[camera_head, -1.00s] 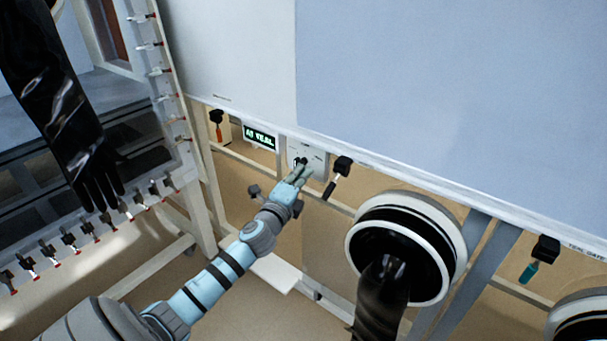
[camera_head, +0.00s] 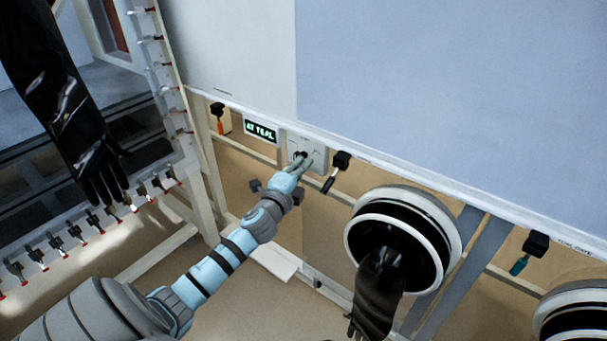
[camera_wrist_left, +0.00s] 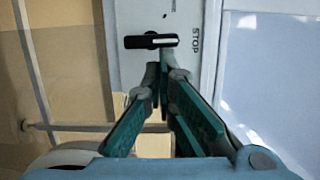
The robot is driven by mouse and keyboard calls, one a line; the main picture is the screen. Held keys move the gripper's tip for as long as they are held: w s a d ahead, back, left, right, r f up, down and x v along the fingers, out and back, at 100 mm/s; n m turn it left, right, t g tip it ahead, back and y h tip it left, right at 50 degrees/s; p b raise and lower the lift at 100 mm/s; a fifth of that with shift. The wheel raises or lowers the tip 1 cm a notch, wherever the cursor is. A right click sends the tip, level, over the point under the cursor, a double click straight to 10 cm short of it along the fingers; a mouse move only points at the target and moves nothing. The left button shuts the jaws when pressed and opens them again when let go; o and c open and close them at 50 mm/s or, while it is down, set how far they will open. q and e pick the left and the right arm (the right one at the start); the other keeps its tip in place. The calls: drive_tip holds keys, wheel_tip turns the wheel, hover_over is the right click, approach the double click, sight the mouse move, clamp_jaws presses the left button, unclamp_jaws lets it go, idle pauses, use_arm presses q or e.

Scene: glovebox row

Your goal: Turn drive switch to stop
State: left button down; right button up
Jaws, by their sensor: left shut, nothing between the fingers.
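The drive switch is a black bar knob (camera_wrist_left: 148,41) with a white mark on its right end, in the left wrist view. The mark points toward the printed word STOP (camera_wrist_left: 195,45). The knob sits on a pale panel (camera_head: 316,150) below the cabinet edge in the head view. My left gripper (camera_head: 296,166) is in front of this panel. In the left wrist view its green-grey fingers (camera_wrist_left: 160,72) are shut and empty, with the tips just below the knob. I cannot tell whether they touch it. My right gripper is not in view.
A lit display (camera_head: 260,131) reading "AT TEAL" is left of the panel. A black handle (camera_head: 341,162) hangs close to its right. A glove port (camera_head: 447,232) with a black glove is at lower right. Another black glove (camera_head: 60,110) hangs at left.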

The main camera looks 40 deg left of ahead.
use_arm(q)
drive_tip(key=shift+d+p, duration=0.3)
drive_tip(key=shift+d, duration=0.25)
drive_tip(key=s+d+p, duration=0.1)
drive_tip(key=s+d, duration=0.4)
drive_tip(key=s, duration=0.4)
drive_tip(key=shift+s+d, duration=0.25)
drive_tip(key=shift+s, duration=0.05)
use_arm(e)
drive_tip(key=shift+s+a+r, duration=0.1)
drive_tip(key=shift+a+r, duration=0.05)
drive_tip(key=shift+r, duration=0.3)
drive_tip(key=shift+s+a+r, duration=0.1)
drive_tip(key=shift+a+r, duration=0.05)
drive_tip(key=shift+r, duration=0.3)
use_arm(q)
drive_tip(key=shift+r, duration=0.1)
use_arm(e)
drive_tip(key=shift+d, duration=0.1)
